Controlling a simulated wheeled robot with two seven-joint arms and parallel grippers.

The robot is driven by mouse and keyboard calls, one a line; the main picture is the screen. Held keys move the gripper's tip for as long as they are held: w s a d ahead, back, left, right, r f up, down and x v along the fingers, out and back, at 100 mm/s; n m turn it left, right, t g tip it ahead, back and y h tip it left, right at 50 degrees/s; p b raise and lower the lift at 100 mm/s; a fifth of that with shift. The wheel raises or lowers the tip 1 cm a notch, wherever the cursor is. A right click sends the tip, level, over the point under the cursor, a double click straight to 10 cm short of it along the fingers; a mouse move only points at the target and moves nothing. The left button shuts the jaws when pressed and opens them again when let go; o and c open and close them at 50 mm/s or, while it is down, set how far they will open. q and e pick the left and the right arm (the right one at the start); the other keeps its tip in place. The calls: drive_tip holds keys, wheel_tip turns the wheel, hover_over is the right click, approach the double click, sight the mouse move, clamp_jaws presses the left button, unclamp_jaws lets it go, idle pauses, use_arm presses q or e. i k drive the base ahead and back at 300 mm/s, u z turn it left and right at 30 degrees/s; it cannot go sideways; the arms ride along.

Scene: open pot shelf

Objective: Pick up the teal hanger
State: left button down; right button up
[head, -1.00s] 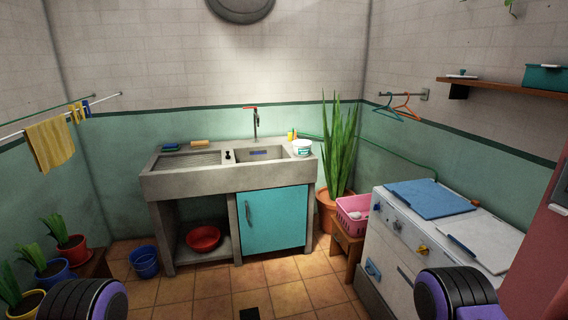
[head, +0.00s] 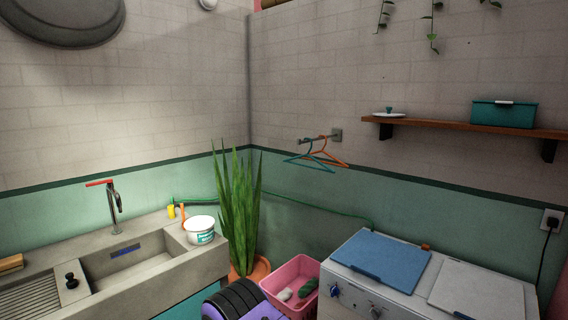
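The teal hanger (head: 309,161) hangs from a short metal rod (head: 316,138) fixed to the right wall, in the middle of the head view. An orange hanger (head: 329,157) hangs beside it on the same rod, nearer the wall plate, and the two overlap. Neither gripper shows in the head view. A dark and purple part of my own arm is at the bottom edge, well below the hangers.
A washing machine with a blue lid (head: 382,257) stands right of a pink basket (head: 292,284). A tall potted plant (head: 236,210) stands left of the hangers. A wooden shelf (head: 455,128) holds a teal box (head: 503,114). A concrete sink (head: 150,262) is at left.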

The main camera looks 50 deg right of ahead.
sight(329, 169)
drive_tip(key=z, duration=0.45)
drive_tip(key=i, duration=1)
drive_tip(key=z, duration=0.7)
